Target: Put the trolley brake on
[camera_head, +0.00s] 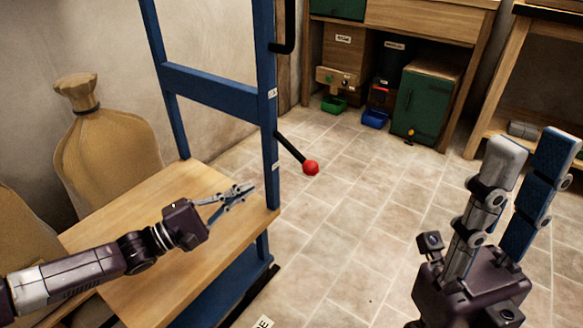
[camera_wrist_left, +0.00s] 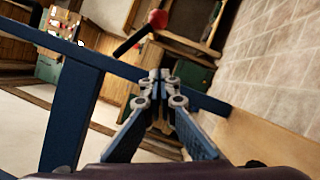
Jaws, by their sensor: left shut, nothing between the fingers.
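The trolley has a blue frame (camera_head: 210,92) and a wooden deck (camera_head: 150,225). A black lever (camera_head: 289,147) with a red knob (camera_head: 310,167) sticks out from its right upright and slants down to the right. The knob also shows at the top of the left wrist view (camera_wrist_left: 158,18), beyond a blue frame bar. My left gripper (camera_head: 250,187) is shut and empty, above the deck and left of the upright, apart from the lever. My right gripper (camera_head: 532,145) is raised at the right, fingers apart, far from the trolley.
Stuffed sacks (camera_head: 105,140) stand left of the trolley by the wall. A workbench (camera_head: 425,18) with a green cabinet (camera_head: 425,100), a green bin (camera_head: 334,104) and a blue bin (camera_head: 374,119) stands at the back. The tiled floor (camera_head: 350,220) right of the trolley is clear.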

